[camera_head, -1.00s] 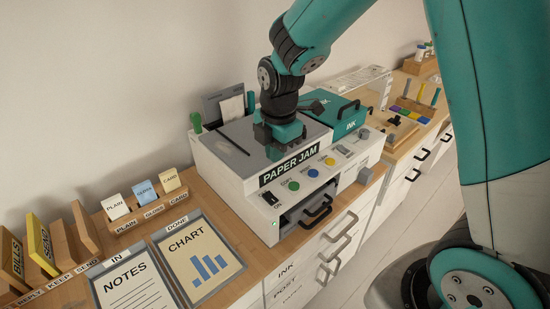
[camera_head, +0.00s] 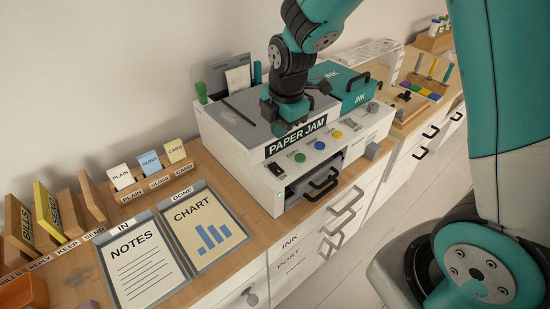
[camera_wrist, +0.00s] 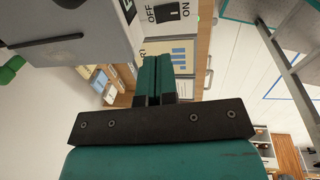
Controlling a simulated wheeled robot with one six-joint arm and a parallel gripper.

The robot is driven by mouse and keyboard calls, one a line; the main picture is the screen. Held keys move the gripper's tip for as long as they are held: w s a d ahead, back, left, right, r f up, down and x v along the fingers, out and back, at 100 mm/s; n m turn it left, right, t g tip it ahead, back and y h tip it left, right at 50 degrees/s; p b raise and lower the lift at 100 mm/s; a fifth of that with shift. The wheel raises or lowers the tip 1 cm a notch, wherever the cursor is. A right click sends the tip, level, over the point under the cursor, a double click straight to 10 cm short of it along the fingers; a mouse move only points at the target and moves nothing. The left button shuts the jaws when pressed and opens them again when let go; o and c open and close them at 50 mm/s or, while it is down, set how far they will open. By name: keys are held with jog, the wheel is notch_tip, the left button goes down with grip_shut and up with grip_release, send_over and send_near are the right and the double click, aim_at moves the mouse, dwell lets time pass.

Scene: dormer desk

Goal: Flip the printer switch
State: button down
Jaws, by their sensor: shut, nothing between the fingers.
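The white printer (camera_head: 234,150) stands on the wooden counter, with a PAPER JAM display on its front. Its black power switch (camera_head: 275,169) is at the left end of the front panel, above an ON label. In the wrist view the switch (camera_wrist: 168,13) shows at the top, between OFF and ON labels. My gripper (camera_head: 279,128) is over the printer's front top edge, above and apart from the switch. In the wrist view my gripper (camera_wrist: 157,57) has its teal fingers together, empty, pointing up the picture just below the switch.
Coloured buttons (camera_head: 320,145) sit right of the switch, and a dark handle (camera_head: 324,186) sticks out below. A teal INK cover (camera_head: 345,85) is behind to the right. Paper trays (camera_head: 203,223) lie on the counter at left. The air before the front panel is clear.

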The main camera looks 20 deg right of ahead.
aim_at(275, 165)
jog(key=f, duration=0.3)
jog(key=w+f+p, duration=0.1)
jog(key=f, duration=0.7)
jog(key=shift+w+a+f+p, duration=0.1)
jog(key=shift+w+a+p, duration=0.15)
jog(key=shift+w+p, duration=0.1)
jog(key=shift+d, duration=0.1)
